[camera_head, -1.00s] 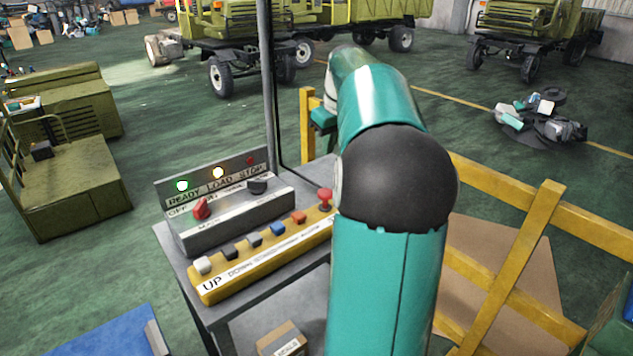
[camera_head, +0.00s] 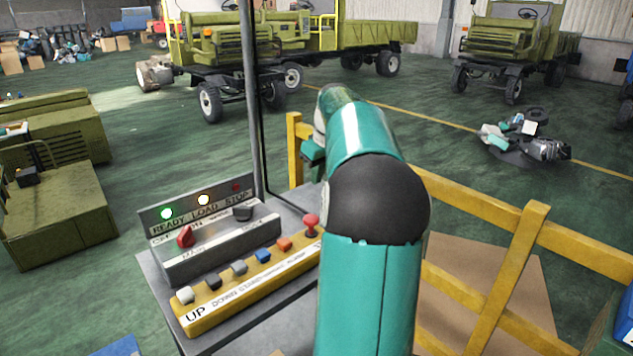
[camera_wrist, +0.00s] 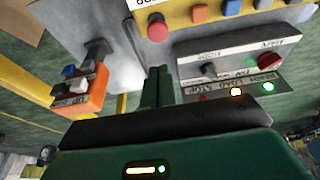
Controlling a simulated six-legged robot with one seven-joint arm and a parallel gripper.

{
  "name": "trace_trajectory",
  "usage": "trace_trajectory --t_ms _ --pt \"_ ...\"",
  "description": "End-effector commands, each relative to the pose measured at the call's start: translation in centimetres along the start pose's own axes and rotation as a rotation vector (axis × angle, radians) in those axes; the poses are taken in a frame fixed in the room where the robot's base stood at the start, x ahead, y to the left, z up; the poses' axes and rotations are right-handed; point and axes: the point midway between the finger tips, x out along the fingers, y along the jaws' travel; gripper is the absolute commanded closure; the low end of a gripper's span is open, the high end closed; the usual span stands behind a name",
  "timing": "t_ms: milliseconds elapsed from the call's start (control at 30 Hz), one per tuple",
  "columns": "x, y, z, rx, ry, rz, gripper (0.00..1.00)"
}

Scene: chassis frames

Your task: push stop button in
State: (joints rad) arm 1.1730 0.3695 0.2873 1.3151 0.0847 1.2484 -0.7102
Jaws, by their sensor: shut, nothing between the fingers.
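The red mushroom-shaped stop button (camera_head: 311,224) stands raised at the right end of the yellow button strip (camera_head: 195,328). It also shows at the top of the wrist view (camera_wrist: 157,27). My gripper (camera_wrist: 158,72) is shut and empty in the wrist view. Its fingertips appear below the button in that picture, apart from it, with grey desk surface between.
A grey switch box (camera_head: 215,245) with lit green and yellow lamps stands behind the strip. A yellow railing (camera_head: 480,290) and thin dark post (camera_head: 250,100) stand close by.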

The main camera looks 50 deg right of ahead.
Motion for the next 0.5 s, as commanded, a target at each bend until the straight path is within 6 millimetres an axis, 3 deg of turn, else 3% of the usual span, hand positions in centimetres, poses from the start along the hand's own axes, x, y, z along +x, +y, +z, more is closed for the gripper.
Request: trace_trajectory --t_ms 500 --pt "9.8 0.0 0.6 0.0 -0.003 -0.002 1.0"
